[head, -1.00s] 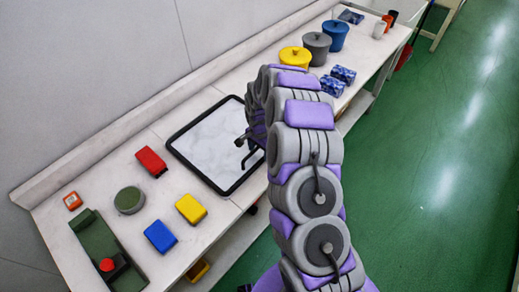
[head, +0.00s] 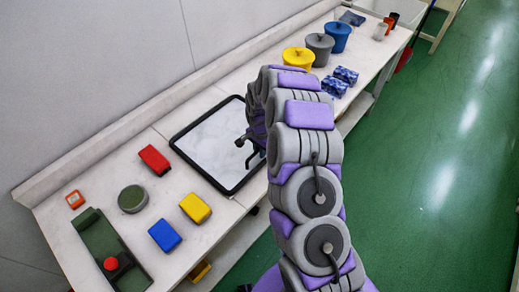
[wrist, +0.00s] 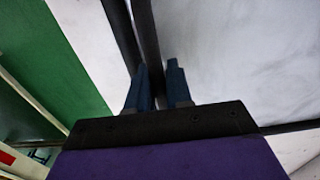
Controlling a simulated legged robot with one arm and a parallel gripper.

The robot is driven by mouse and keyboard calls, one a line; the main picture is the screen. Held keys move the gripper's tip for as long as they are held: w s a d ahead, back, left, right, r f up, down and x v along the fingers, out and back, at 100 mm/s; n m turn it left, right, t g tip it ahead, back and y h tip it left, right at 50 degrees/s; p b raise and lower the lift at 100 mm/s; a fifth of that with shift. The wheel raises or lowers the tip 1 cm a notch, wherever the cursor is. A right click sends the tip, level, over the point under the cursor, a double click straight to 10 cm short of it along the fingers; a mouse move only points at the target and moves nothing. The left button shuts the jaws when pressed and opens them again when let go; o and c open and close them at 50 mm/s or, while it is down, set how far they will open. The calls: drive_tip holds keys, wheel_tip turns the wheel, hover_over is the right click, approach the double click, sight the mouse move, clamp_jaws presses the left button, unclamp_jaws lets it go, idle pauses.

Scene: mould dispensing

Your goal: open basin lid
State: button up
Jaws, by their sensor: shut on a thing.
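The basin lid (head: 213,140) is a pale marbled panel in a black frame, set in the white counter in the head view. It fills the right of the wrist view (wrist: 240,55). My gripper (head: 249,152) is at the frame's right side in the head view, partly hidden behind my arm. In the wrist view, the dark fingers (wrist: 158,78) are on either side of a black frame bar (wrist: 147,35), shut on the lid's edge. A second black bar (wrist: 119,28) runs beside it with a narrow gap between. I cannot tell how far the lid is raised.
Red (head: 154,159), yellow (head: 195,207) and blue (head: 164,236) blocks, a round green tin (head: 132,198) and a green tray (head: 92,236) lie left of the lid. Yellow (head: 298,59), grey (head: 320,46) and blue (head: 338,38) pots stand beyond. Green floor (head: 430,180) is open at right.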

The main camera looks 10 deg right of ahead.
drive_tip(key=shift+a+r, duration=0.1)
drive_tip(key=shift+a, duration=0.05)
drive_tip(key=shift+w+a+r+p, duration=0.2)
drive_tip(key=shift+r+p, duration=0.15)
drive_tip(key=shift+r, duration=0.7)
drive_tip(key=shift+w+a+r+p, duration=0.15)
drive_tip(key=shift+r+p, duration=0.15)
drive_tip(key=shift+r, duration=0.7)
drive_tip(key=shift+r, duration=0.1)
drive_tip(key=shift+w+a+r+p, duration=0.1)
drive_tip(key=shift+w+r+p, duration=0.1)
drive_tip(key=shift+r, duration=0.45)
drive_tip(key=shift+w+a+r+p, duration=0.15)
drive_tip(key=shift+r+p, duration=0.1)
drive_tip(key=shift+r, duration=0.4)
drive_tip(key=shift+w+a+r+p, duration=0.1)
drive_tip(key=shift+w+r+p, duration=0.1)
drive_tip(key=shift+r, duration=0.45)
drive_tip(key=r, duration=0.1)
drive_tip(key=w+r, duration=0.1)
drive_tip(key=a+r+p, duration=0.1)
drive_tip(key=shift+w+r, duration=0.25)
drive_tip(key=shift+r, duration=0.15)
